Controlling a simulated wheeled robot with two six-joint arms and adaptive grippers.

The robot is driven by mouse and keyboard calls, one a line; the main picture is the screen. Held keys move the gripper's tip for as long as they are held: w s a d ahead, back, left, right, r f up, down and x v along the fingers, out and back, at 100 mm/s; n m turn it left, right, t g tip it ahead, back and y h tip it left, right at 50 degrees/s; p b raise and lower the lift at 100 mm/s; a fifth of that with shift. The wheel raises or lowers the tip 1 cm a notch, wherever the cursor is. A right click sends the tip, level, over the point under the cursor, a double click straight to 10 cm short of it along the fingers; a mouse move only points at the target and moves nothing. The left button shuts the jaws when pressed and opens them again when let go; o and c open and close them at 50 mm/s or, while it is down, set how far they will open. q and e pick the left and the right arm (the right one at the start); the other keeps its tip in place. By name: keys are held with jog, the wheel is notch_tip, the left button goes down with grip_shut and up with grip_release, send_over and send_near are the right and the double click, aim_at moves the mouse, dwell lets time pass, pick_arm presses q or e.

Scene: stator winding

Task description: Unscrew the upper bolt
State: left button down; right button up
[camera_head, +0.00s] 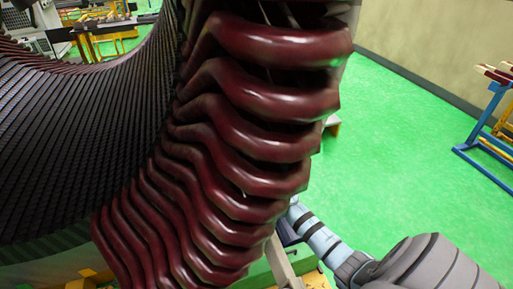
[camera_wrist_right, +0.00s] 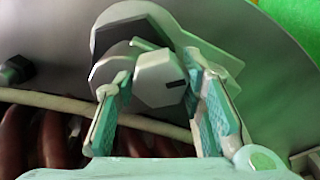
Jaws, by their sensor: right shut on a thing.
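In the right wrist view, a pale grey hexagonal bolt head (camera_wrist_right: 160,82) sits at a dark and light grey bracket (camera_wrist_right: 122,18) on a grey metal plate (camera_wrist_right: 265,70). My right gripper (camera_wrist_right: 157,70) has one finger on each side of the bolt head and is shut on it. The bolt's shank is hidden. In the head view, my right arm comes in at the lower right, and its gripper is hidden behind the stator's dark red coils (camera_head: 262,88). My left gripper is in neither view.
The large stator core (camera_head: 70,135) and its coils fill the left and middle of the head view. In the right wrist view, a pale rod (camera_wrist_right: 50,98) runs behind the fingers and a dark knob (camera_wrist_right: 17,70) stands at left. Green floor (camera_head: 410,150) is open at right.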

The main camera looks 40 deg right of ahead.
jog(key=n, duration=0.5)
jog(key=shift+f+n+p, duration=0.2)
jog(key=shift+n+p, duration=0.1)
jog(key=shift+p, duration=0.05)
jog(key=n+p, duration=0.1)
jog(key=n, duration=0.5)
jog(key=n+p, duration=0.1)
jog(key=n, duration=0.4)
jog(key=shift+s+f+n, duration=0.1)
jog(key=shift+n, duration=0.3)
jog(key=n+p, duration=0.1)
jog(key=n, duration=0.4)
jog(key=shift+n, duration=0.3)
jog(key=shift+d, duration=0.1)
jog(key=o, duration=1.1)
jog(key=shift+o, duration=0.2)
